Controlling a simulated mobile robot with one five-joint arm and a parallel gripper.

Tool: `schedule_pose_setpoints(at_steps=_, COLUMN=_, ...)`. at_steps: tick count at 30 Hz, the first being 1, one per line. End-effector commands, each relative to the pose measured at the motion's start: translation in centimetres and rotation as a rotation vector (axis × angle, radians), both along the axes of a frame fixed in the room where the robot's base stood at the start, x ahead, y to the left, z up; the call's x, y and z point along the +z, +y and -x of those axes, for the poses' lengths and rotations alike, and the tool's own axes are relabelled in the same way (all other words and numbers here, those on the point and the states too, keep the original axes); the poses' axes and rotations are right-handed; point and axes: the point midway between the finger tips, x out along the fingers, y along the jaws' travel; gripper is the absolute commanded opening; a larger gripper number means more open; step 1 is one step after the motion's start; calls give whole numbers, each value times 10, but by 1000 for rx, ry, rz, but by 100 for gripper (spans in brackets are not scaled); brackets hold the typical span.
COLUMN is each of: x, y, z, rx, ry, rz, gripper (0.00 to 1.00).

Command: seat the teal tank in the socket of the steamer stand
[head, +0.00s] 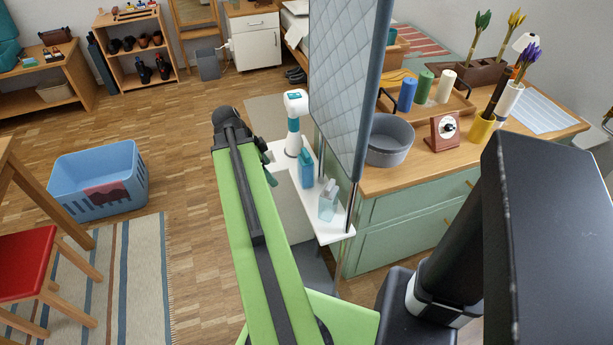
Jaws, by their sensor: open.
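The steamer stand (339,236) has a white shelf at the foot of a tall quilted board. A teal tank (306,168) stands upright on the shelf, near its middle. A pale, see-through teal holder (328,203) is on the shelf nearer to me; I cannot tell whether it is the socket. A white steamer with a teal band (294,137) stands at the far end. My gripper (267,163) shows only as small dark parts beside the end of my green arm link, left of the tank and apart from it. It is open and looks empty; the link hides most of it.
The quilted board (345,75) rises right behind the shelf. A green cabinet (415,225) with a grey bowl (390,140) on its wooden top stands to the right. A blue crate (98,190) and striped rug (120,275) lie left. The wooden floor between is clear.

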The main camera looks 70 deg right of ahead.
Motion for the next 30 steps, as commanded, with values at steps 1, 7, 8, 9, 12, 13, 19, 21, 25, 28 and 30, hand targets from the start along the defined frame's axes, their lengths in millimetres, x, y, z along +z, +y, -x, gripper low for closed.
schedule_pose_setpoints(at_steps=1, x=1, y=-1, z=1, rx=0, ry=0, rz=0, gripper=82)
schedule_pose_setpoints(at_steps=7, x=1, y=-26, z=31, rx=-1, ry=0, rz=-1, gripper=82)
schedule_pose_setpoints(at_steps=8, x=1, y=-30, z=36, rx=1, ry=0, rz=-2, gripper=82)
schedule_pose_setpoints(at_steps=9, x=1, y=-36, z=43, rx=0, ry=-1, rz=-1, gripper=82)
schedule_pose_setpoints(at_steps=12, x=1, y=-46, z=56, rx=2, ry=0, rz=-1, gripper=82)
schedule_pose_setpoints(at_steps=13, x=1, y=-49, z=59, rx=3, ry=0, rz=-2, gripper=82)
schedule_pose_setpoints(at_steps=19, x=1, y=-53, z=64, rx=6, ry=0, rz=-2, gripper=82)
schedule_pose_setpoints(at_steps=21, x=1, y=-55, z=66, rx=5, ry=0, rz=-1, gripper=82)
schedule_pose_setpoints(at_steps=25, x=1, y=-65, z=78, rx=4, ry=0, rz=-2, gripper=82)
schedule_pose_setpoints(at_steps=28, x=1, y=-78, z=95, rx=2, ry=0, rz=-1, gripper=82)
schedule_pose_setpoints(at_steps=30, x=-23, y=-80, z=97, rx=5, ry=0, rz=-2, gripper=82)
